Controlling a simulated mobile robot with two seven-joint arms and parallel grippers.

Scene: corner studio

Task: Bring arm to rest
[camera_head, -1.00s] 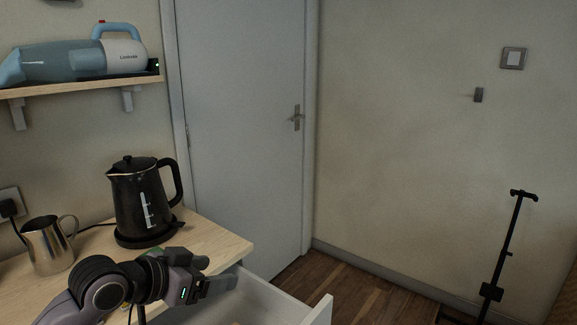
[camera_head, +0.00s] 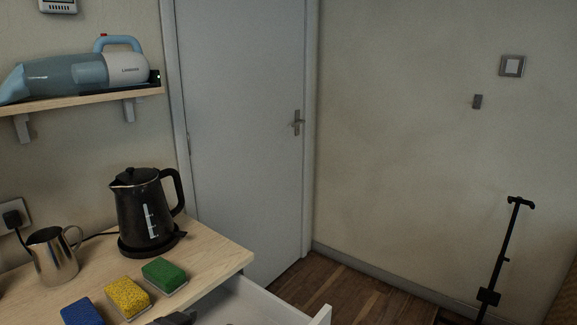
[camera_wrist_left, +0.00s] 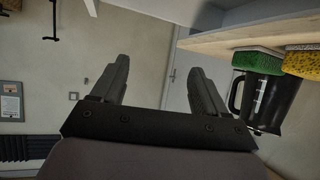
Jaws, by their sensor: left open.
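My left gripper (camera_wrist_left: 160,80) is open and empty in the left wrist view, its two dark fingers spread apart. In the head view only a dark piece of my left arm shows at the bottom edge, by the open drawer. A green sponge (camera_head: 164,275), a yellow sponge (camera_head: 127,297) and a blue sponge (camera_head: 82,312) lie in a row on the wooden counter (camera_head: 215,248). The green sponge (camera_wrist_left: 257,62) and yellow sponge (camera_wrist_left: 302,62) also show in the wrist view, apart from the fingers. My right gripper is not in view.
A black kettle (camera_head: 142,212) and a steel jug (camera_head: 53,257) stand on the counter. A white drawer (camera_head: 262,300) is pulled open below it. A handheld vacuum (camera_head: 75,70) sits on the shelf. A black stand (camera_head: 503,255) is at the right; the floor between looks clear.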

